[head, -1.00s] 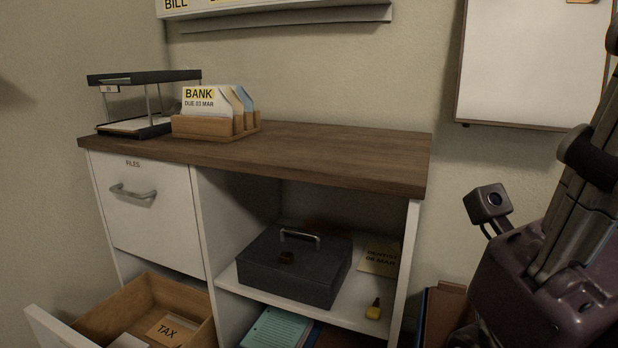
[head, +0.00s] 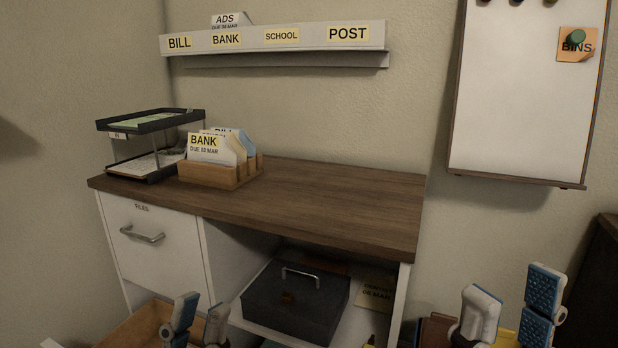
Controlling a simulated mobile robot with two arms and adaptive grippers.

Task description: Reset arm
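My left gripper (head: 200,312) shows at the bottom edge, in front of the open lower drawer (head: 135,328). Its two blue-and-grey fingers stand upright and apart, with nothing between them. My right gripper (head: 510,305) is at the bottom right, to the right of the cabinet. Its fingers point up and are spread wide, with nothing between them. The rest of both arms is below the picture.
The wooden desktop (head: 340,200) is clear right of the letter holder (head: 215,174) and two-tier tray (head: 140,172). A dark cash box (head: 297,310) sits on the shelf below. A labelled wall rack (head: 290,40) and whiteboard (head: 515,110) hang behind.

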